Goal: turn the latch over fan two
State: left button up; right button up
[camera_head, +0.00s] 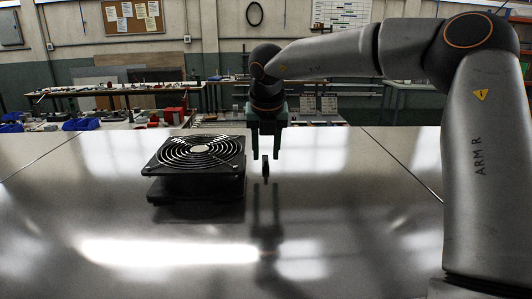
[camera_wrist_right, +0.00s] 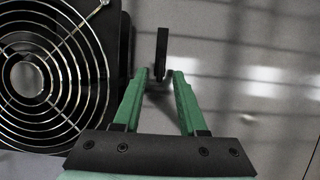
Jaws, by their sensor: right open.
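A small upright black piece, which looks like the latch (camera_head: 265,168), stands on the shiny metal surface just right of the fan (camera_head: 198,155). The fan is a black box with a round wire guard; no number shows on it. My right gripper (camera_head: 265,157) points down over the latch with its green fingers open. In the right wrist view, the latch (camera_wrist_right: 161,48) shows edge-on just beyond the gap between the fingertips (camera_wrist_right: 157,76), and nothing is held. The fan guard (camera_wrist_right: 45,72) fills the left of that view. My left gripper is out of view.
The fan housing is close to the left finger. The metal panel (camera_head: 345,180) is bare to the right and in front, with bright reflections and seams. Workbenches (camera_head: 120,90) with tools and blue bins (camera_head: 80,124) stand well behind.

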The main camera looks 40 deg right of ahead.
jog(key=shift+w+d+f, duration=0.15)
jog(key=shift+w+f, duration=0.05)
jog(key=shift+f, duration=0.45)
grip_shut()
